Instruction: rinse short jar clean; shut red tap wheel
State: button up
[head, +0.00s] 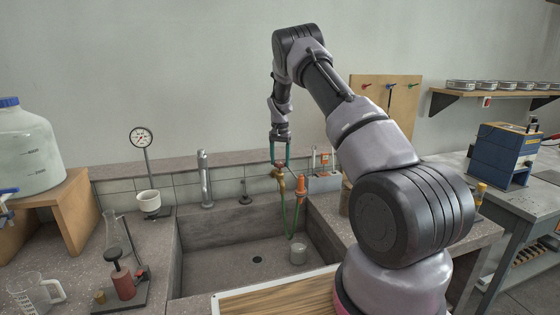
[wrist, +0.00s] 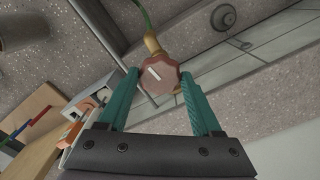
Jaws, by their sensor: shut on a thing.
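My gripper (head: 279,165) points down over the back right of the sink, with its teal fingers shut on the red tap wheel. In the wrist view the red tap wheel (wrist: 158,76), with a white mark on its face, sits between the fingertips (wrist: 160,84). The wheel tops a brass tap (head: 281,186) with a green hose (head: 284,215) hanging from it into the sink. The short jar (head: 298,253), clear and glassy, stands upright on the sink floor at the right, near the hose's lower end. I cannot tell whether water is running.
The stone sink (head: 215,265) has a dark drain (head: 257,259). A grey faucet (head: 205,180) stands behind it. An orange-handled item (head: 300,182) and a grey box (head: 324,182) stand close right of the tap. A wooden board (head: 280,299) lies at the front.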

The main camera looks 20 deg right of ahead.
aim_at(280, 162)
jog(key=shift+m, duration=0.9)
jog(key=o, duration=1.3)
jog(key=shift+o, duration=0.2)
jog(key=shift+r, duration=0.1)
notch_tip(280, 162, up, 11)
jog(key=shift+f, duration=0.2)
